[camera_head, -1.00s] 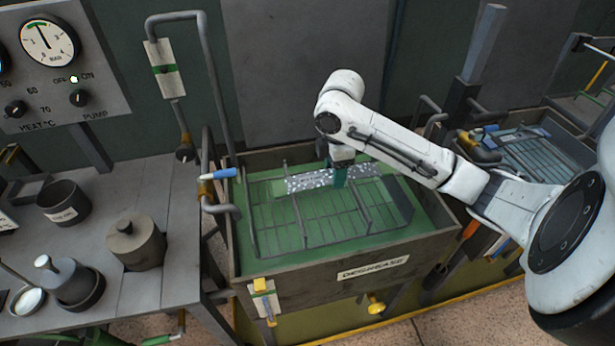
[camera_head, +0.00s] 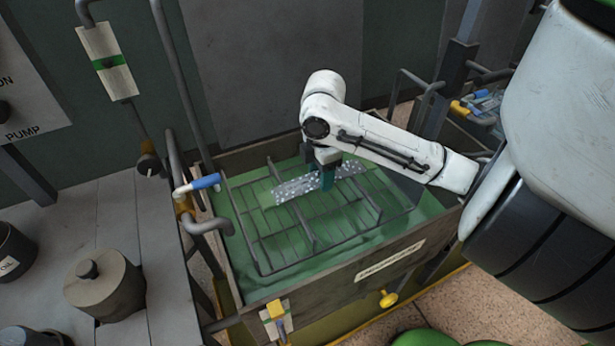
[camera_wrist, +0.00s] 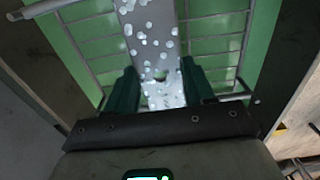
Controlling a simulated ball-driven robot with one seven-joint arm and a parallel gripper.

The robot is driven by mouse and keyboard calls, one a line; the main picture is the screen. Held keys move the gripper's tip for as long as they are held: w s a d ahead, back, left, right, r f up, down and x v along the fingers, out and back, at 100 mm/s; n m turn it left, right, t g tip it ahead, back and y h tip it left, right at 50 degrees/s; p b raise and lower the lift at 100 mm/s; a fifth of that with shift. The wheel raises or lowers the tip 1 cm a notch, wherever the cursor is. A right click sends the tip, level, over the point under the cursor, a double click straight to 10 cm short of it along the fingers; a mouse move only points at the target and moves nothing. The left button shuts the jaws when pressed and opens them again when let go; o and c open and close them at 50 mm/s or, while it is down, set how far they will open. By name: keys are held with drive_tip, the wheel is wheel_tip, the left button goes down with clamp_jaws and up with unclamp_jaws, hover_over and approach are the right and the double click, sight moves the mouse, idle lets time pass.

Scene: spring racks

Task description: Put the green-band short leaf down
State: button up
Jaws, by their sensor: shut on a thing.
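A short grey leaf (camera_head: 294,190), speckled with white foam spots, lies across the wire rack (camera_head: 262,255) in the green degrease bath. My gripper (camera_head: 327,179) points down with its green fingers shut on the leaf near its middle. In the wrist view the leaf (camera_wrist: 150,35) runs up between the two fingers (camera_wrist: 160,88). I cannot make out a green band on it. I cannot tell whether the leaf touches the rack wires or is just above them.
The bath's wooden wall (camera_head: 345,300) surrounds the rack. A blue-handled tap (camera_head: 203,182) is at its left edge. A bench with a lidded grey pot (camera_head: 105,285) stands at left. Another tank (camera_head: 480,108) is at back right. The rack's front part is clear.

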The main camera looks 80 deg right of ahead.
drive_tip(key=shift+f+b, duration=0.6)
drive_tip(key=shift+f, duration=0.2)
drive_tip(key=o, duration=1.4)
drive_tip(key=shift+s, duration=0.1)
wheel_tip(320, 180, up, 13)
drive_tip(key=p, duration=0.2)
